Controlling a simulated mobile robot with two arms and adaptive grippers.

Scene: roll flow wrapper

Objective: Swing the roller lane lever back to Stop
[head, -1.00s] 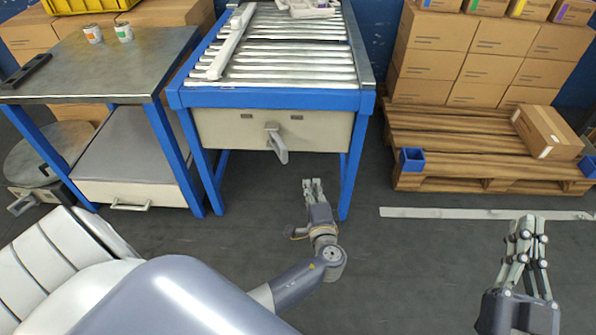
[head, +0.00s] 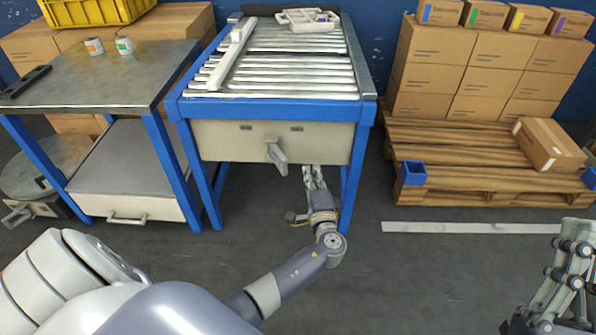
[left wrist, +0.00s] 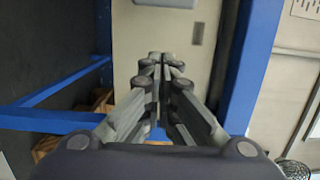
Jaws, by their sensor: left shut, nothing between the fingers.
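The roller lane lever (head: 276,155) is a grey handle on the beige front panel (head: 222,140) of the roller lane. It hangs down from its pivot, tilted with its lower end to the right. A dark mark sits on the panel on each side above the pivot; their wording is too small to read. My left gripper (head: 314,172) is just right of and below the lever, apart from it, its tips near the panel's lower edge. In the left wrist view its fingers (left wrist: 165,62) are together and empty, pointing at the panel. My right gripper (head: 572,250) is at the right edge, partly cut off.
The roller lane's blue frame (head: 270,108) has legs on both sides of my left gripper. A steel table (head: 95,75) stands left, a wooden pallet (head: 450,140) with cartons right. The floor in front is clear.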

